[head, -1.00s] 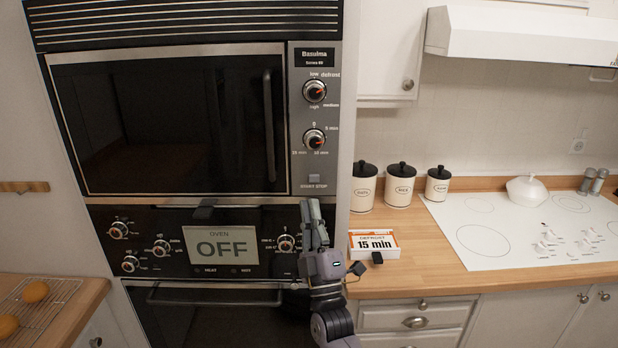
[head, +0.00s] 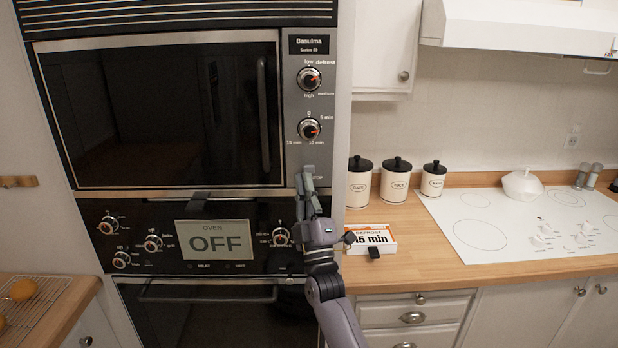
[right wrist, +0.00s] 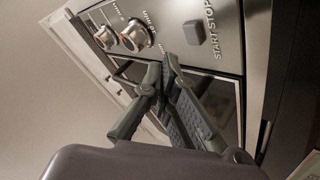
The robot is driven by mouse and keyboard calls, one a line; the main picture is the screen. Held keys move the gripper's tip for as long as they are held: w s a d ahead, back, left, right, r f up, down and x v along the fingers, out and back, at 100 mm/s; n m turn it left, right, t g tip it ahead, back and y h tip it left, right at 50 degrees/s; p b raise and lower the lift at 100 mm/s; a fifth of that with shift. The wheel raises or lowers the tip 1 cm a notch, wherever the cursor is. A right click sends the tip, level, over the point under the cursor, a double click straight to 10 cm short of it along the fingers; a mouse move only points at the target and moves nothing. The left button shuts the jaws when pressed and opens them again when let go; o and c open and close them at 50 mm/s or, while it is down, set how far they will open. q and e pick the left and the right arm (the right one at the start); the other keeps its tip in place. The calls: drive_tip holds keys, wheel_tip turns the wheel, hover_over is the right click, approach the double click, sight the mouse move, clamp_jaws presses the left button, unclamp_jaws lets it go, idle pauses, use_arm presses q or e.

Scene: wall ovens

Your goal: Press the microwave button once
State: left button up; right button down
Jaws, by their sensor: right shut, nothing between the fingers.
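The microwave (head: 170,110) is set in the wall above an oven, its door shut. Its small grey START STOP button (right wrist: 193,32) shows in the right wrist view, on the metal control panel beside the knobs. In the head view my right gripper's fingertips (head: 307,180) are in front of the button area and hide it. In the right wrist view the shut, empty fingers (right wrist: 168,70) point toward the panel, off to the knob side of the button. I cannot tell whether they touch the panel. My left gripper is not in view.
Two knobs (head: 309,129) sit above the button area. The oven panel (head: 130,215) with an OFF sign (head: 214,240) is below. Rolls on a rack (head: 30,300) are at left.

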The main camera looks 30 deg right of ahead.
sight(309, 169)
drive_tip(key=shift+w+d+b, duration=0.3)
drive_tip(key=shift+w+d, duration=0.2)
drive_tip(key=shift+w, duration=0.4)
idle(0.8)
drive_tip(key=shift+w+d, duration=0.2)
drive_tip(key=shift+w, duration=0.15)
